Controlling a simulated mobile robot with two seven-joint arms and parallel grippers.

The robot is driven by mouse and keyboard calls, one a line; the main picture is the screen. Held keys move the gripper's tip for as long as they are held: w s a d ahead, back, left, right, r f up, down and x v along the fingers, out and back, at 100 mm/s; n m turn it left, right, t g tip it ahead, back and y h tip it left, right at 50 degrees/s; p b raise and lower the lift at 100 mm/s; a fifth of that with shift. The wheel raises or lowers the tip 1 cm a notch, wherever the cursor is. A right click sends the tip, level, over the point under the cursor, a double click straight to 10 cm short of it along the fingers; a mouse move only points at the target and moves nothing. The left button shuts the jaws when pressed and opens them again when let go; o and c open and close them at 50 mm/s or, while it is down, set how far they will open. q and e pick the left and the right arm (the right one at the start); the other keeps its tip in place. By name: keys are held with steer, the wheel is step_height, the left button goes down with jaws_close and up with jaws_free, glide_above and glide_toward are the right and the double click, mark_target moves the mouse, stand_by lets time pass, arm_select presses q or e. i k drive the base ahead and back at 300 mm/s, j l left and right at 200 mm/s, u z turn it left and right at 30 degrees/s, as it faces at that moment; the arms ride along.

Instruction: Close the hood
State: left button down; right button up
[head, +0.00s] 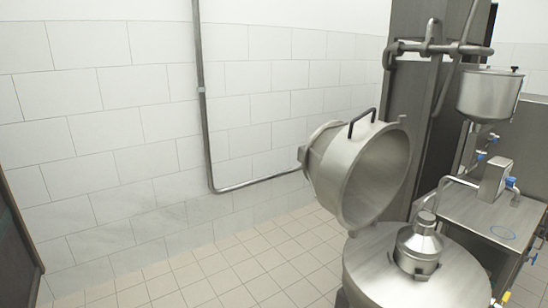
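The metal hood (340,165) is a large round steel cover. It stands tilted up and open, its hollow side facing right and down. A dark handle (362,121) sits on its upper outer side. Below and to the right is a round steel vessel top (372,268), with a smaller domed steel fitting (420,243) standing on it. The hood's lower rim is close to the vessel's back left edge; I cannot tell how they join. Neither of my grippers shows in the head view.
A steel machine table (490,215) with pipes and blue valves stands on the right, below a steel funnel (490,93). A dark column (415,100) rises behind the hood. A pipe (205,120) runs down the tiled wall. Tiled floor (200,275) at left is clear.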

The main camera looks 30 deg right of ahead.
mark_target(354, 169)
steer(key=i+z, duration=0.45)
steer(key=i+j+z, duration=0.25)
steer(key=i+z, duration=0.2)
steer(key=i+j+z, duration=0.15)
steer(key=i+z, duration=0.15)
steer(key=z, duration=0.15)
steer(key=i+j+z, duration=0.2)
steer(key=z, duration=0.3)
steer(key=i+j+z, duration=0.3)
steer(key=z, duration=0.15)
steer(key=i+j+z, duration=0.15)
steer(key=j+z, duration=0.3)
steer(key=i+j+z, duration=0.1)
steer(key=j+z, duration=0.55)
steer(key=j, duration=0.15)
steer(key=j+z, duration=0.45)
steer(key=j, duration=0.6)
